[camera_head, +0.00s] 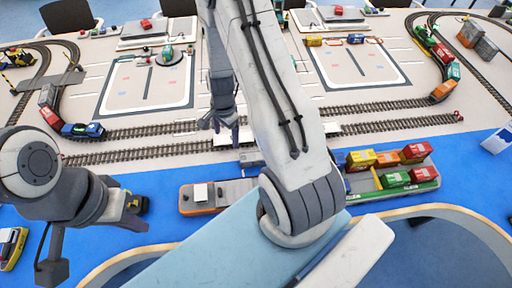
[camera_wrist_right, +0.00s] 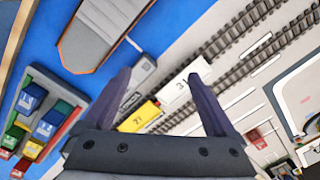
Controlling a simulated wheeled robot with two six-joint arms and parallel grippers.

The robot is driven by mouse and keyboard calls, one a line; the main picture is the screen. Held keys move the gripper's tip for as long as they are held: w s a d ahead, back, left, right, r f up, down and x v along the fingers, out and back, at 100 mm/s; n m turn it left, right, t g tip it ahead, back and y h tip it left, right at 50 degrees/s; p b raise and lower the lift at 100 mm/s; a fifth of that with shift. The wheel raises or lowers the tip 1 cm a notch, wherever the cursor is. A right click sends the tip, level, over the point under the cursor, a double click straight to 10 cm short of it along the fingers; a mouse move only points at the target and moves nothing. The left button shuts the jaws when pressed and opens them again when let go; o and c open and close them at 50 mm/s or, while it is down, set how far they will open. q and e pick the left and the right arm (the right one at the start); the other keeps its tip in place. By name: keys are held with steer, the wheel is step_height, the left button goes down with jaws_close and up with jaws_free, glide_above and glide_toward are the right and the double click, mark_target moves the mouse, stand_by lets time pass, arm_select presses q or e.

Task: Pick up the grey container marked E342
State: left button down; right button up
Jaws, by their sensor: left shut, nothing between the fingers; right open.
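A small grey container (camera_head: 251,158) lies on the blue surface beside the track, partly hidden behind my right arm. In the right wrist view a grey container (camera_wrist_right: 143,72) shows close to the left finger's tip; its marking is too small to read. My right gripper (camera_head: 222,124) is open and empty, above the track edge. In the wrist view its two fingers (camera_wrist_right: 159,75) are spread, with the grey container apart from them and a white container (camera_wrist_right: 180,90) in sight between them. My left gripper (camera_head: 52,268) is shut and empty at the lower left, far from the grey container.
An orange-ended grey barge (camera_head: 203,207) and a green-edged vessel with several coloured containers (camera_head: 430,186) stand on the blue surface. A yellow container (camera_wrist_right: 138,117) lies next to the white one. Rail tracks (camera_head: 370,107) run behind. My right arm covers the middle.

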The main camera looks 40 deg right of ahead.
steer(key=s+d+f+m, duration=0.1)
steer(key=d+f+m, duration=0.1)
steer(key=d+f, duration=0.1)
steer(key=s+d+f+m+b, duration=0.1)
steer(key=s+d+f+m, duration=0.1)
steer(key=d+f+m, duration=0.1)
steer(key=s+d+f+m+b, duration=0.1)
steer(key=s+d+f+m, duration=0.1)
steer(key=d+f, duration=0.2)
steer(key=shift+d+f+m, duration=0.15)
steer(key=shift+f+m, duration=0.05)
steer(key=shift+f, duration=0.4)
steer(key=shift+d+f+m, duration=0.1)
steer(key=shift+f+m, duration=0.1)
steer(key=shift+f, duration=0.4)
steer(key=f+b, duration=0.1)
steer(key=f, duration=0.1)
steer(key=f+b, duration=0.4)
steer(key=shift+w+a, duration=0.2)
steer(key=shift+w, duration=0.05)
arm_select(q)
step_height(320, 180, down, 6)
steer(key=shift+r, duration=0.1)
arm_select(e)
jaws_close()
